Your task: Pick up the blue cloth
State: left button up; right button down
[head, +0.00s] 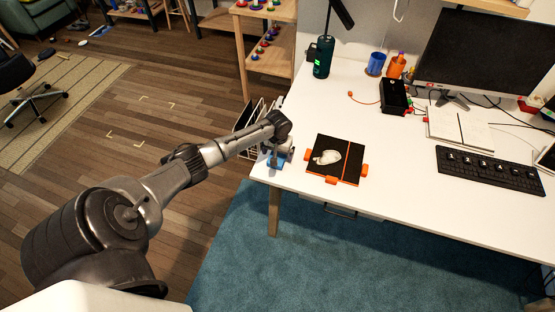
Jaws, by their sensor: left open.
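A small blue patch, which looks like the blue cloth (276,163), lies at the near left corner of the white desk (400,185). My left gripper (278,152) is right over it, pointing down, with its jaws open. The gripper hides part of the cloth. I cannot tell whether the fingers touch it. My right gripper is not in view.
A black pad with orange clips (345,145) lies just right of the gripper. A dark green bottle (323,57), a blue cup (376,64), an orange cup (396,66), a monitor (490,50) and a keyboard (490,170) stand farther off. The desk's front middle is clear.

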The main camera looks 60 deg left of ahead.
pick_arm(q)
jog(key=shift+f, duration=0.8)
jog(key=c, duration=1)
